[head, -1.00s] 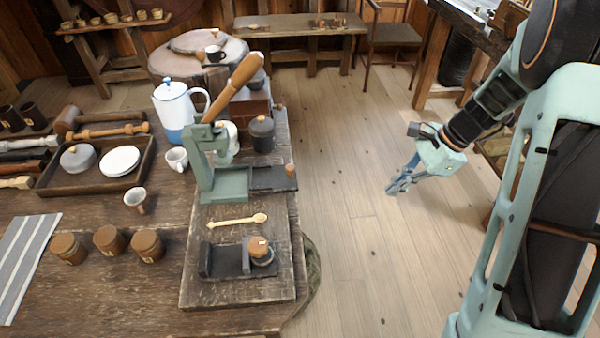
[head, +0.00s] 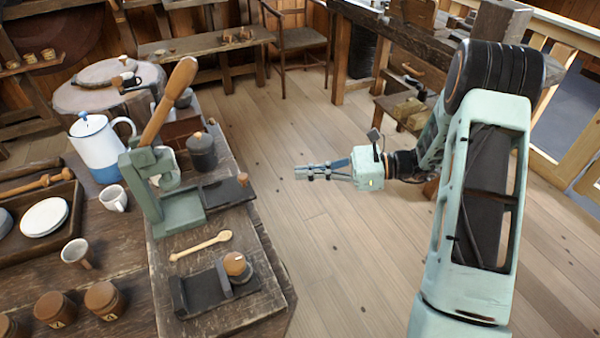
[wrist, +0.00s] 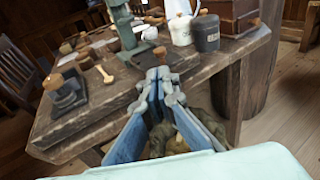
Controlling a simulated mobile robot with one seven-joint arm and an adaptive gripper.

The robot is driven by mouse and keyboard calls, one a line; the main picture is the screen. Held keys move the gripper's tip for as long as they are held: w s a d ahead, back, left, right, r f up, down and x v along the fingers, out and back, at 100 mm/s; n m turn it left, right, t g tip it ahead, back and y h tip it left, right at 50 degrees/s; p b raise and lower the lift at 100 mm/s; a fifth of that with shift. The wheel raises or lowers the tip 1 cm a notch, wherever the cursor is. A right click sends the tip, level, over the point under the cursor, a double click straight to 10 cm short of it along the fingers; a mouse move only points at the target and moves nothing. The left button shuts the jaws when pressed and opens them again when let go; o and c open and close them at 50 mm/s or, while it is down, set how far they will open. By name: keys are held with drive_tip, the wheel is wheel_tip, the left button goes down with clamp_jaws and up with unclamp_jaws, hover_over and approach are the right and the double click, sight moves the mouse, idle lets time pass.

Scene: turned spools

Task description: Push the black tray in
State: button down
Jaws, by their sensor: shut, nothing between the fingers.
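The black tray (head: 222,194) sticks out to the right from the base of the green lever press (head: 172,208). A small wooden knob (head: 242,179) stands at its outer end. My gripper (head: 298,172) is shut and empty, over the floor to the right of the tray, pointing left at its knob end with a gap between. In the wrist view, my shut fingertips (wrist: 160,76) show just below the knob (wrist: 160,51); they hide part of the tray's outer end there.
The press stands on a board at the worktable's right edge. A wooden spoon (head: 202,245) and a black holder with a wooden-topped piece (head: 236,265) lie nearer. A dark lidded canister (head: 201,152) stands behind the tray. Open floor (head: 320,250) lies right of the table.

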approach(226, 198)
drive_tip(key=w, duration=0.1)
drive_tip(key=w+a+r, duration=0.1)
drive_tip(key=w, duration=0.1)
drive_tip(key=w+r, duration=0.1)
drive_tip(key=shift+w+a+b, duration=0.15)
drive_tip(key=shift+a+b, duration=0.15)
drive_tip(key=shift+a, duration=0.1)
drive_tip(key=s+a, duration=0.1)
drive_tip(key=a, duration=0.2)
drive_tip(key=s+a, duration=0.2)
drive_tip(key=a, duration=0.1)
drive_tip(key=s+a, duration=0.1)
drive_tip(key=a, duration=0.2)
drive_tip(key=shift+s, duration=0.2)
drive_tip(key=shift+d, duration=0.15)
drive_tip(key=shift+d+r+p, duration=0.1)
drive_tip(key=shift+d+p, duration=0.2)
drive_tip(key=shift+p, duration=0.05)
drive_tip(key=d+r+p, duration=0.1)
drive_tip(key=d+r, duration=0.1)
drive_tip(key=d, duration=1.1)
